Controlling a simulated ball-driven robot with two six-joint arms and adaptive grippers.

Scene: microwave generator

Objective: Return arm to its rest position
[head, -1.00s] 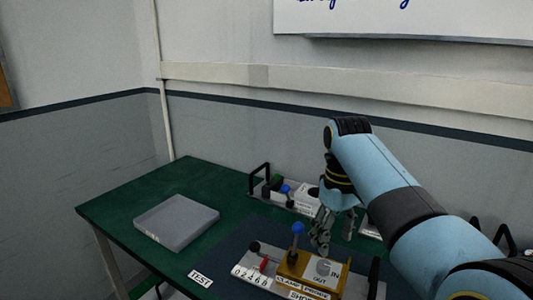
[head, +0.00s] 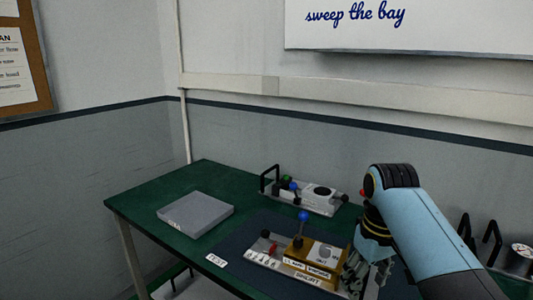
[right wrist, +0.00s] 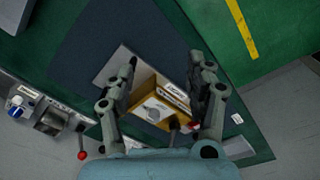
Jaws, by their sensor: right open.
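My right gripper (head: 366,272) is at the right side of the green table in the head view, at the end of my blue arm. It is open and empty. In the right wrist view its two fingers (right wrist: 163,82) stand apart, with a wooden block device (right wrist: 160,108) visible below and between them. In the head view the same wooden device (head: 318,254) with a blue-knobbed lever sits just left of the gripper; I cannot tell the exact gap between them. My left gripper is not in view.
The green table (head: 190,242) carries a grey tray (head: 195,213) at the left, a TEST label (head: 216,260) at the front and a white device with handle (head: 318,196) at the back. More equipment with a gauge (head: 520,258) stands at the right. The wall is behind the table.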

